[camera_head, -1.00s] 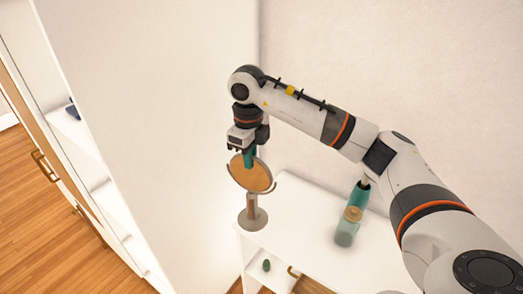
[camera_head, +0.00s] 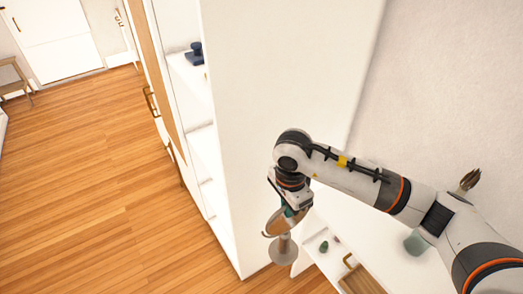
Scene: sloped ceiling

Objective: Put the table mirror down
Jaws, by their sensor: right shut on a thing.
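The table mirror (camera_head: 283,249) has a round tan disc in a thin frame, on a short stem with a round grey base. It is upright, slightly tilted, at the lower middle of the head view. My right gripper (camera_head: 290,209) points down and is shut on the upper part of the mirror, hiding some of the disc. The base shows in front of the tall white cabinet's side, left of the low white unit; I cannot tell whether it touches anything. My left gripper is not in view.
The low white unit (camera_head: 375,235) at right holds a green-grey jar (camera_head: 416,243), partly behind my arm, and a small green object (camera_head: 323,247) on a lower shelf. The tall white cabinet (camera_head: 290,70) stands beside it. Wooden floor (camera_head: 100,180) lies open at left.

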